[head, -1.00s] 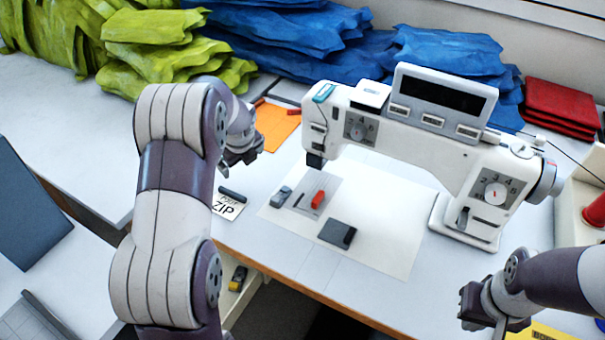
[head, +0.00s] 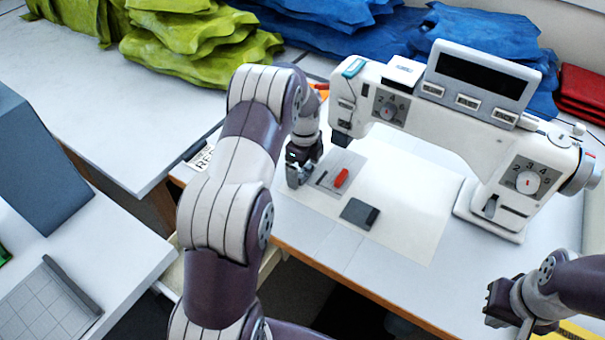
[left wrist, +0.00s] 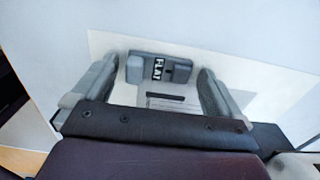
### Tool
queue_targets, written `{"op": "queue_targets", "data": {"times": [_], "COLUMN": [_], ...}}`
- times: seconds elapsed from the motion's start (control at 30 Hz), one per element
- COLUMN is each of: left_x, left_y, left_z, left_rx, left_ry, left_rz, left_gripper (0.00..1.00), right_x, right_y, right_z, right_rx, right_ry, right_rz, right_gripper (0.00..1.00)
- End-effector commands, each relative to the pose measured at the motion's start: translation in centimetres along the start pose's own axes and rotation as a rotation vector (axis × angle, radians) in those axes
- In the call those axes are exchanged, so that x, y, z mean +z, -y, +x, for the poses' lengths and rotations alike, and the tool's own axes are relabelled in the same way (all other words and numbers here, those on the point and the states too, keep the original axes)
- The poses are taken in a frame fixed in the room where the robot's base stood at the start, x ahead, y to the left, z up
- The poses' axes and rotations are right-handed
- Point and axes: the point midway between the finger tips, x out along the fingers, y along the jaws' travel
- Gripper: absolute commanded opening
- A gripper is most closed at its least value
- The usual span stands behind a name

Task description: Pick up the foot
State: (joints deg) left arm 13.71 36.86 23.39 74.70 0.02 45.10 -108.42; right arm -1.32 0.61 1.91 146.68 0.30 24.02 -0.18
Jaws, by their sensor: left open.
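The foot (left wrist: 180,68) is a small grey block with a "FLAT" label, seen in the left wrist view lying on the white sheet. My left gripper (left wrist: 155,80) is open, with one finger on each side of the foot; I cannot tell whether either touches it. In the head view my left gripper (head: 298,178) points down at the left of the sewing machine's (head: 430,115) needle end and hides the foot. My right gripper (head: 500,305) is at the lower right, away from the foot; its jaws are unclear.
A red piece (head: 341,178) lies on the grey plate (head: 350,160) right of my left gripper. A dark grey block (head: 359,214) lies on the white sheet (head: 415,225) nearer the front. The machine head overhangs close by. Green (head: 200,45) and blue fabric stacks stand behind.

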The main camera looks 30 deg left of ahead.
Motion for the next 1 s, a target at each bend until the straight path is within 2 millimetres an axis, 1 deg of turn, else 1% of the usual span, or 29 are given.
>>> {"op": "queue_targets", "data": {"times": [0.17, 0.2, 0.27, 0.3, 0.33, 0.37, 0.63, 0.77, 0.87, 0.97, 1.0], "left_x": [0.0, 0.0, 0.0, 0.0, 0.0, 0.0, 0.0, 0.0, 0.0, 0.1, 0.1], "left_y": [0.0, 0.0, 0.0, 0.0, 0.0, 0.0, 0.0, 0.0, 0.1, 0.1, 0.1], "left_z": [0.0, 0.0, 0.0, 0.0, 0.0, 0.0, -0.1, -1.0, -2.8, -6.0, -7.9], "left_rx": [-0.001, -0.001, -0.001, -0.001, -0.001, -0.001, -0.001, -0.001, -0.004, -0.007, -0.007], "left_ry": [0.001, 0.001, 0.001, 0.001, 0.001, 0.001, 0.001, 0.001, 0.002, 0.002, 0.003], "left_rz": [0.0, 0.0, 0.0, 0.0, 0.0, 0.0, 0.0, 0.0, 0.0, 0.0, 0.0], "left_gripper": [1.0, 0.94, 0.74, 0.61, 0.51, 0.46, 0.45, 0.45, 0.45, 0.45, 0.45], "right_x": [0.0, 0.0, 0.0, 0.0, 0.0, 0.0, 0.0, 0.0, 0.0, 0.0, -0.1], "right_y": [0.0, 0.0, 0.0, 0.0, 0.0, 0.0, 0.0, 0.0, 0.0, 0.0, 0.0], "right_z": [0.0, 0.0, 0.0, 0.0, 0.0, 0.0, 0.0, -0.1, -0.1, -0.3, -0.9], "right_rx": [0.0, 0.0, 0.0, 0.0, 0.0, 0.0, 0.0, 0.0, 0.0, 0.0, 0.0], "right_ry": [0.0, 0.0, 0.0, 0.0, 0.0, 0.0, 0.0, 0.0, 0.0, 0.0, 0.0], "right_rz": [0.0, 0.0, 0.0, 0.0, 0.0, 0.0, 0.0, 0.0, 0.0, 0.0, 0.0], "right_gripper": [0.0, 0.0, 0.0, 0.0, 0.0, 0.0, 0.0, 0.0, 0.0, 0.0, 0.0]}}
